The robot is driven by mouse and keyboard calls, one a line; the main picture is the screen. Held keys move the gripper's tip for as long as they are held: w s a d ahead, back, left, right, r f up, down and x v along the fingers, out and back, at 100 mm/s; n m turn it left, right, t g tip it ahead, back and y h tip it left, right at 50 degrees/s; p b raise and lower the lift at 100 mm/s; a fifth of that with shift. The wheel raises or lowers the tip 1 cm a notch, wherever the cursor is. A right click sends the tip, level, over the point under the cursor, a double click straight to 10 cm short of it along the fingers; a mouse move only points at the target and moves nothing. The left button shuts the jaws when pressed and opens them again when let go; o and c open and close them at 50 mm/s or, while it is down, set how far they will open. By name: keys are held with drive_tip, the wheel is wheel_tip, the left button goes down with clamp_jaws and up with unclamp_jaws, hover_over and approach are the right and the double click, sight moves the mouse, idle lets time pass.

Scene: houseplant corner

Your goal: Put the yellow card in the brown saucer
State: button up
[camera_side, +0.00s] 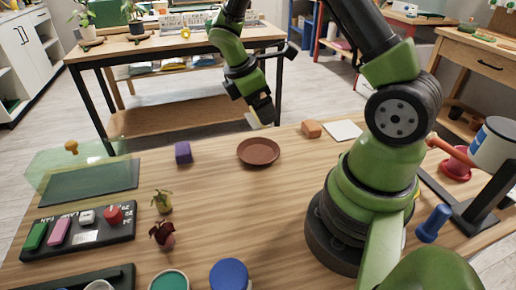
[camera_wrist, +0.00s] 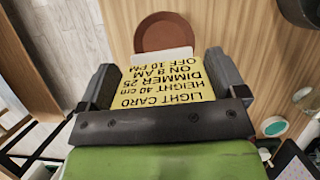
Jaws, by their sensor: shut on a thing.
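The brown saucer (camera_side: 258,151) lies empty on the wooden table; it also shows at the top of the wrist view (camera_wrist: 167,32). My gripper (camera_side: 263,117) is above the table, just behind the saucer in the side view. It is shut on the yellow card (camera_wrist: 162,88), whose printed lines appear upside down between the two fingers (camera_wrist: 163,76) in the wrist view. A pale strip runs along the card's far edge, toward the saucer. In the side view only a small pale part of the card (camera_side: 254,122) shows below the fingers. The card is apart from the saucer.
A purple block (camera_side: 183,152) stands left of the saucer, and an orange block (camera_side: 311,129) and a white square (camera_side: 343,130) lie to its right. The table just in front of the saucer is clear.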

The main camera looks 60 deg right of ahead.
drive_tip(key=shift+m+g, duration=0.3)
drive_tip(key=shift+m, duration=0.1)
drive_tip(key=f, duration=0.5)
drive_tip(key=shift+s+d+f, duration=0.15)
drive_tip(key=shift+d, duration=0.15)
drive_tip(key=shift+f, duration=2.35)
drive_tip(key=shift+f, duration=0.1)
drive_tip(key=o, duration=0.6)
